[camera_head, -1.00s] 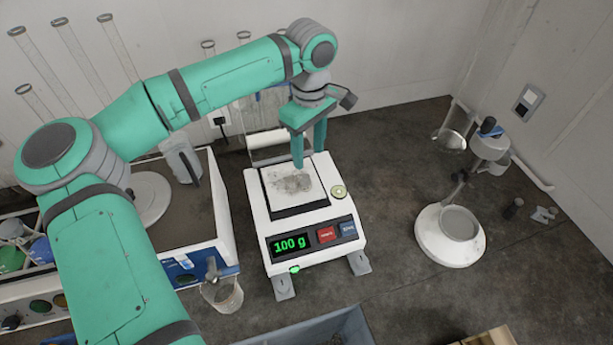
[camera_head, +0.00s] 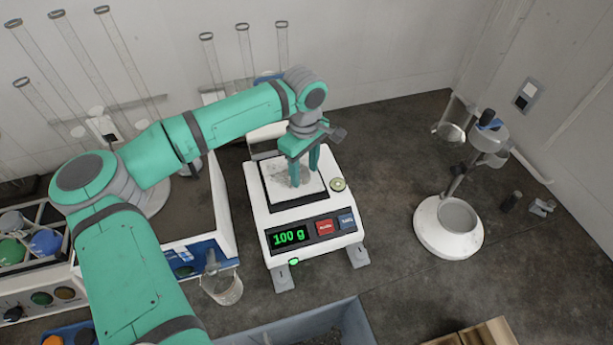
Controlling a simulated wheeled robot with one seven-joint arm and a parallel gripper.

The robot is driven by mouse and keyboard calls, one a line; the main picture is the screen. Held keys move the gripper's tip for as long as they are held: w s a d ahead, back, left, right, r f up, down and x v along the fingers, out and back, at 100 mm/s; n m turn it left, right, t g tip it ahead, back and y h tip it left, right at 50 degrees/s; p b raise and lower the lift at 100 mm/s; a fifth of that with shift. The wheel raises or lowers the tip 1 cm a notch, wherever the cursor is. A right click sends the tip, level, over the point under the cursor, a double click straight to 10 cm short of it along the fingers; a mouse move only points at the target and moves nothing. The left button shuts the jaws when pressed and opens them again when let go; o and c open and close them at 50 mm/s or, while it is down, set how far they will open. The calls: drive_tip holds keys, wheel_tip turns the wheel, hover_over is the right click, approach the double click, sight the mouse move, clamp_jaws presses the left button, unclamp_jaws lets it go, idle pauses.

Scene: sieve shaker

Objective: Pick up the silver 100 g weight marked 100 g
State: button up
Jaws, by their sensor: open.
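The white balance (camera_head: 310,256) stands in the middle of the bench, and its green display (camera_head: 289,237) reads 100 g. My gripper (camera_head: 304,174) is open and points down over the balance's pan (camera_head: 278,197). Its fingertips are close to the pan surface; I cannot tell whether they touch it. A mottled grey patch shows on the pan beside and behind the fingers. I cannot make out the silver 100 g weight as a separate shape; the fingers may hide it, and no 100 g marking on it is legible.
A glass beaker (camera_head: 222,288) stands left of the balance. A grey-blue bin (camera_head: 352,318) is in front. A white round-based stand (camera_head: 436,240) is at the right, with small items (camera_head: 543,207) beyond it. The bench between balance and stand is clear.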

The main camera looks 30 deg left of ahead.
sight(304, 168)
drive_tip(key=c, duration=1.2)
drive_tip(key=shift+r, duration=0.5)
wheel_tip(304, 168, up, 2)
drive_tip(key=shift+r, duration=0.2)
drive_tip(key=s+d+r, duration=0.3)
drive_tip(key=s+r, duration=0.6)
drive_tip(key=s, duration=0.4)
drive_tip(key=shift+s+d+r, duration=0.15)
drive_tip(key=shift+d+r, duration=0.05)
drive_tip(key=shift+d, duration=0.05)
